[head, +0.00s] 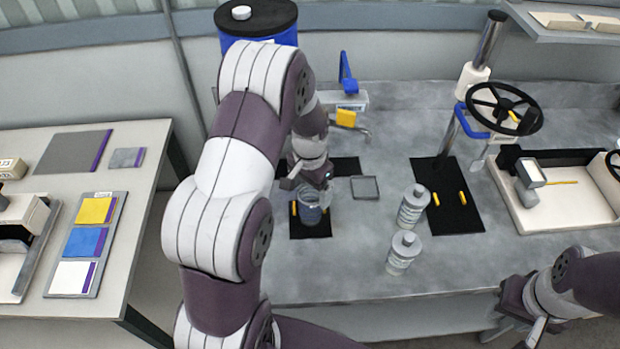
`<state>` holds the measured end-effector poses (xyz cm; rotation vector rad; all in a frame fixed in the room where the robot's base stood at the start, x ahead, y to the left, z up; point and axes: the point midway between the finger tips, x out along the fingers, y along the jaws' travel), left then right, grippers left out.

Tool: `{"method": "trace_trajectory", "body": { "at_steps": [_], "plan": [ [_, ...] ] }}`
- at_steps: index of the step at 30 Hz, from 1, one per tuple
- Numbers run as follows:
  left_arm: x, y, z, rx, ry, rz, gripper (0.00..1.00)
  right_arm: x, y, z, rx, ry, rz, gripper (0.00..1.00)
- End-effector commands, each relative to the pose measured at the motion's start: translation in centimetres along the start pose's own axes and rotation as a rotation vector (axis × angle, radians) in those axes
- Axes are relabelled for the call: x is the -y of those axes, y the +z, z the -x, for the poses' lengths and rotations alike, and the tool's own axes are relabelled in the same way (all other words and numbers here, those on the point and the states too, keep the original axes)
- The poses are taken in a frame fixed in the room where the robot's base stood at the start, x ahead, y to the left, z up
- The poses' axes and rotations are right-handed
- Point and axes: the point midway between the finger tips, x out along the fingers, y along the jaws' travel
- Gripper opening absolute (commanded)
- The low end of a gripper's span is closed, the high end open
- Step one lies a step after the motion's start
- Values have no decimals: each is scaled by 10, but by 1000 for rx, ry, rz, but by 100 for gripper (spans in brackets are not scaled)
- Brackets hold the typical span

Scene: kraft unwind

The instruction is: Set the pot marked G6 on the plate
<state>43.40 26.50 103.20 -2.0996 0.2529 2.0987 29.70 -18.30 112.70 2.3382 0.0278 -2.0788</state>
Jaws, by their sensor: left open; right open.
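A grey-blue pot (310,212) stands on a dark mat between yellow strips, in the middle of the head view. My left gripper (308,186) is open right over it and hides part of its top; I cannot tell whether they touch. Two grey lidded pots, one farther back (413,206) and one nearer (402,254), stand upright to the right. I cannot read G6 on any of them. A small square grey plate (365,188) with a dark edge lies flat just right of the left gripper, with nothing on it. My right gripper (521,328) is open and empty at the lower right.
A dark mat (447,215) with yellow strips lies right of the pots. A black handwheel (504,108) and a cream tray (565,206) stand beyond it. A blue drum (287,38) is at the back. A side table (150,150) is left.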

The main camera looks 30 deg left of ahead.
Motion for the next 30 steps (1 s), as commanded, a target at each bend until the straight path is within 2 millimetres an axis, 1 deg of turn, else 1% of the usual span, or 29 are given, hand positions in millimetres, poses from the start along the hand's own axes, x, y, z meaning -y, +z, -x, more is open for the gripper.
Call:
{"method": "trace_trajectory", "body": {
  "at_steps": [1, 3, 6, 10, 12, 14, 17, 18, 21, 23, 25, 30],
  "plan": [
    [1, -1, 10, -7, -4, 0, 89, 0, 1, -8, 0, 0, 0, 43],
    [1, -1, 30, -6, -3, 0, 89, 0, 2, -12, 0, 0, 0, 43],
    [0, 0, 53, -4, -2, 0, 89, 0, 2, -16, 0, 0, 0, 43],
    [0, 0, 74, -2, -1, 0, 89, 0, 2, -19, 0, 0, 0, 43],
    [-5, 3, 80, -5, -2, 7, 89, 0, 2, -19, 0, 0, 0, 43],
    [-20, 13, 84, -14, -6, 26, 89, 0, 2, -19, 0, 0, 0, 43],
    [-58, 43, 85, -48, -16, 86, 89, 0, 2, -18, 0, 0, 0, 43],
    [-71, 57, 85, -66, -18, 113, 89, 0, 2, -18, 0, 0, 0, 43],
    [-97, 89, 81, -99, -19, 169, 89, 0, 2, -18, 0, 0, 0, 43],
    [-106, 103, 79, -111, -17, 193, 89, 0, 2, -18, 0, 0, 0, 43],
    [-111, 112, 77, -119, -16, 209, 89, 0, 2, -18, 0, 0, 0, 43],
    [-112, 115, 76, -119, -15, 215, 89, 0, 2, -18, 0, 0, 0, 43]
  ]
}}
